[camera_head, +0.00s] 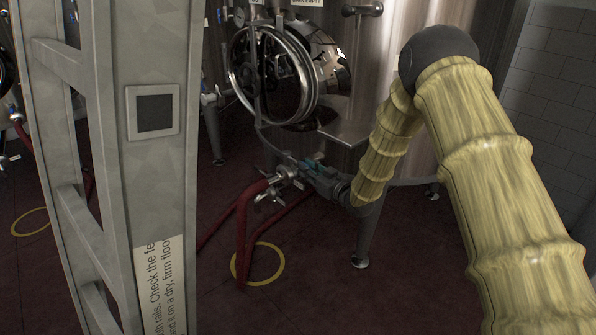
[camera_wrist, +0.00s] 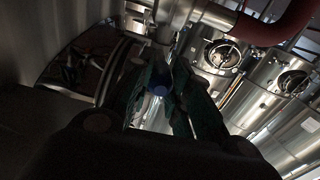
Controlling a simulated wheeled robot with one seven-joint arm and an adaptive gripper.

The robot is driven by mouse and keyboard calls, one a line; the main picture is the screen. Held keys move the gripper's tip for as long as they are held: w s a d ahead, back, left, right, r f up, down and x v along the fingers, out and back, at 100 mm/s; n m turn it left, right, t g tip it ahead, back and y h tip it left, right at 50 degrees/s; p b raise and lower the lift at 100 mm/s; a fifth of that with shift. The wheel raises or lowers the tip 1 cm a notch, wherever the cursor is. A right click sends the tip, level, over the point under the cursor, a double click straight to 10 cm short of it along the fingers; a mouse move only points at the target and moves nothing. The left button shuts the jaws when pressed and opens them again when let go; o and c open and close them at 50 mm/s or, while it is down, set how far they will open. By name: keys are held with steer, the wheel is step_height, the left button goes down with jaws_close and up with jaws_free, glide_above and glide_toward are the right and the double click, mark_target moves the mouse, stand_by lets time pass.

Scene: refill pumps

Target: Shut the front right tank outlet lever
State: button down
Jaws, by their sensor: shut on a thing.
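The front right tank (camera_head: 375,80) is a large steel vessel with a round door (camera_head: 275,78) low on its front. Its outlet fitting (camera_head: 287,174) sits below the door, with a red hose (camera_head: 242,230) running from it to the floor. My gripper (camera_head: 314,164) is at the outlet, reaching in from the right. In the wrist view my gripper (camera_wrist: 166,88) has its two dark green fingers closed around a blue lever handle (camera_wrist: 159,90). The steel outlet pipe (camera_wrist: 172,14) shows just beyond it. The lever's exact angle is hard to tell in the dim light.
A grey ladder-like frame (camera_head: 160,60) with a printed label stands close at the left and blocks part of the view. Yellow rings (camera_head: 258,280) lie on the dark red floor. A tank leg (camera_head: 364,240) stands just below my gripper. A tiled wall (camera_head: 560,90) is at the right.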

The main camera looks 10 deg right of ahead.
steer(key=shift+w+d+y, duration=0.2)
steer(key=shift+d+y, duration=0.1)
steer(key=shift+d, duration=0.05)
stand_by(0.3)
steer(key=c, duration=1.3)
jaws_free()
steer(key=shift+w+f, duration=0.1)
steer(key=shift+f, duration=0.05)
steer(key=v, duration=1.2)
